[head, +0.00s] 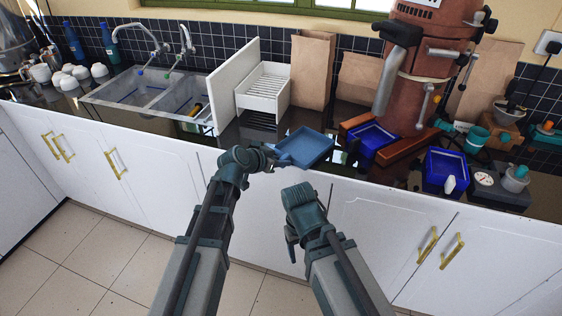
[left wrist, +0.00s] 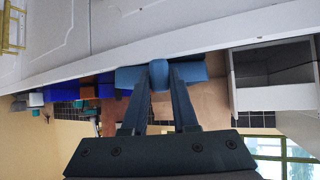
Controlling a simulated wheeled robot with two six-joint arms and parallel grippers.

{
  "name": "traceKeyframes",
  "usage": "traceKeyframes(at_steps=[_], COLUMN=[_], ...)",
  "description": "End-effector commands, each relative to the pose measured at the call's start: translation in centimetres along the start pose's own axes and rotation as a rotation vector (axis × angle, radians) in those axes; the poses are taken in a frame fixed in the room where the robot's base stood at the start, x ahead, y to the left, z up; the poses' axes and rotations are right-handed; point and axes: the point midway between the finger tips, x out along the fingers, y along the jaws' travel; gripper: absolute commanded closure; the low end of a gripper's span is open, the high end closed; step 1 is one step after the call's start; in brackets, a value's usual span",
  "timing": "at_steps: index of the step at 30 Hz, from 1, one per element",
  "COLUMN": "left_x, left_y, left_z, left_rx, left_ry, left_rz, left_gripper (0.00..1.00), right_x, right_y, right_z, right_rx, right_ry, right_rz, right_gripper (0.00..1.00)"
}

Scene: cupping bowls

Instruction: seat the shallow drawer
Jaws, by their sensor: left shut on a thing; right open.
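A shallow blue drawer (head: 306,147) is held level at the counter's front edge. My left gripper (head: 272,157) is shut on its near left side. In the left wrist view the fingers close on a rounded blue knob (left wrist: 158,74) on the drawer's front (left wrist: 192,73). A white cabinet (head: 233,88) with a slatted top part (head: 265,88) stands to the left behind the drawer, apart from it. An open grey-white compartment (left wrist: 272,77) shows at the right in the left wrist view. My right gripper (head: 291,240) hangs low before the cupboard doors, open; its fingertips are hard to make out.
A red-brown machine (head: 415,80) stands behind a blue tray (head: 374,136) in a wooden frame. Another blue bin (head: 446,170) is to the right. Paper bags (head: 311,70) stand behind. A sink (head: 150,92) and white cups (head: 68,78) are at left.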

Motion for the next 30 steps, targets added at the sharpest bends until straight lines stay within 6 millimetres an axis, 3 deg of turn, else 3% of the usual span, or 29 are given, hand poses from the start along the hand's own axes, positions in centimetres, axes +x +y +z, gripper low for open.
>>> traceKeyframes(at_steps=[30], left_x=[-2.8], left_y=[0.0], left_z=[-4.1], left_rx=[0.000], left_ry=[0.000], left_rz=[0.000], left_gripper=[1.00], right_x=[-5.0], right_y=[0.5], right_z=[0.3], right_rx=[0.000], right_ry=[0.000], right_rz=[0.000], right_gripper=[0.33])
